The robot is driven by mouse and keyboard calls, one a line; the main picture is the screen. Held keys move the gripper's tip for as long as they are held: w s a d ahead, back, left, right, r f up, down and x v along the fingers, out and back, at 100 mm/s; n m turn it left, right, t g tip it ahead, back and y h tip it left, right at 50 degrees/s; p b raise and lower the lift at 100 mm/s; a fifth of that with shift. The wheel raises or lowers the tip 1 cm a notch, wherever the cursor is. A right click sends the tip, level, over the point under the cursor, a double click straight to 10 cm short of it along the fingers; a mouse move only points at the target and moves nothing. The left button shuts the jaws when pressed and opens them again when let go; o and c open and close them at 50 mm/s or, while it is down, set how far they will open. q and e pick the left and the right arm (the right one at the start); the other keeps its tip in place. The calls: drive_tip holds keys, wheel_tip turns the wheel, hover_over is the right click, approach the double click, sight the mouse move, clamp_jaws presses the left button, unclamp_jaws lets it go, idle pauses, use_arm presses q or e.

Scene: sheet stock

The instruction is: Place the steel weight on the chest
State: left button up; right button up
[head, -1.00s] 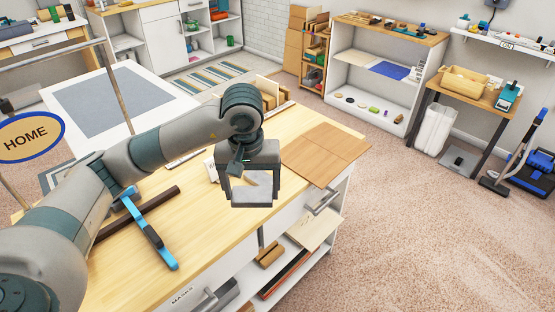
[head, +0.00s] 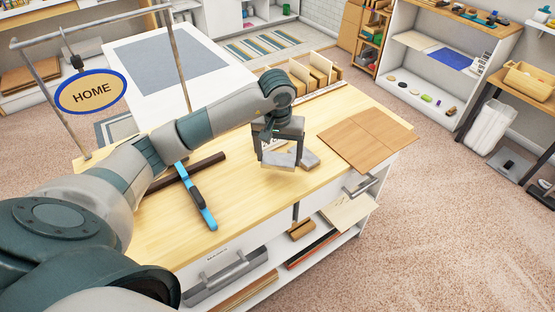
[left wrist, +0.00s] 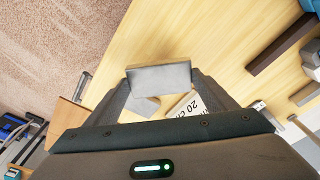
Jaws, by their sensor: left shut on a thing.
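My left gripper (head: 279,155) is shut on a grey steel weight (head: 278,160), a flat-sided block. In the left wrist view the weight (left wrist: 158,79) lies between the two fingertips. The chest (head: 240,222) has a pale wood top and white drawer fronts, and the weight is over its top. I cannot tell whether the weight touches the wood. A second grey block (head: 309,160) rests on the top just right of the held weight. A white printed card (left wrist: 190,104) is partly hidden by the gripper. My right gripper is not in view.
Brown sheets (head: 368,139) cover the right end of the chest top. A blue tool (head: 197,195) and a dark bar (head: 190,172) lie on the left part. A rack with upright boards (head: 315,70) stands at the back. Bare wood lies in front of the gripper.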

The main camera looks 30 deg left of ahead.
sight(277, 157)
use_arm(q)
drive_tip(key=shift+w+a+f, duration=0.25)
drive_tip(key=shift+w+a, duration=0.1)
drive_tip(key=shift+a, duration=0.1)
drive_tip(key=shift+f, duration=0.1)
drive_tip(key=shift+f+p, duration=1.05)
drive_tip(key=shift+f, duration=0.85)
drive_tip(key=shift+f, duration=0.2)
